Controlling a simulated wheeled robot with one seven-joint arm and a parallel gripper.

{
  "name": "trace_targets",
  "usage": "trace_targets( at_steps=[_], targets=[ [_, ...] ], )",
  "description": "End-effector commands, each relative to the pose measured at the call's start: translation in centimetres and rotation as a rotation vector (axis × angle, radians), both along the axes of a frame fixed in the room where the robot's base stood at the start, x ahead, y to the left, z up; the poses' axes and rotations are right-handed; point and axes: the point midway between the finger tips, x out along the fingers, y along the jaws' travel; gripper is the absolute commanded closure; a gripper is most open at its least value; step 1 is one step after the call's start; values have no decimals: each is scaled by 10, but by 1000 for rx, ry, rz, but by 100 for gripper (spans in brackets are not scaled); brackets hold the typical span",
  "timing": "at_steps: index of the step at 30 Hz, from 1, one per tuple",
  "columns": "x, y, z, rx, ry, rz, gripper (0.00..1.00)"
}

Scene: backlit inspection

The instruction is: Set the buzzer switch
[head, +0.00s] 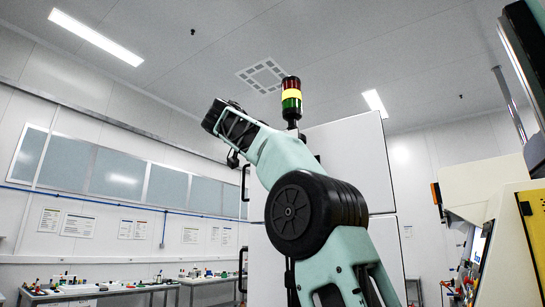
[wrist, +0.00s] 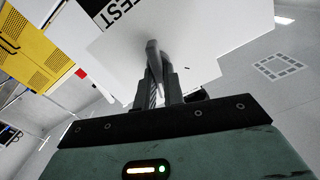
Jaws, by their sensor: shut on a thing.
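In the wrist view my gripper (wrist: 160,88) is in front of a white panel (wrist: 200,50) with a black label ending in "EST". Its two dark fingers are shut on a smooth grey lever-like piece (wrist: 153,52), which appears to be the buzzer switch. The lever's base and its setting are hidden by the fingers or too small to read. In the head view my arm reaches up and to the left, and the fingers and switch cannot be made out there.
A red, yellow and green stack light (head: 291,100) stands behind my arm, by a tall white cabinet (head: 350,160). A cream and yellow machine (head: 515,240) is at the right. Benches with small items (head: 100,291) line the left wall.

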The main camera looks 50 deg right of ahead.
Motion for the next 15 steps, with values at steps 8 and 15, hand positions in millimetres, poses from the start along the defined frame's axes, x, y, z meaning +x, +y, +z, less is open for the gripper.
trace_targets(
  at_steps=[8,15],
  targets=[
    [-1,1,-3,18,-231,1,100],
    [-2,0,-2,29,-369,1,100]
  ],
)
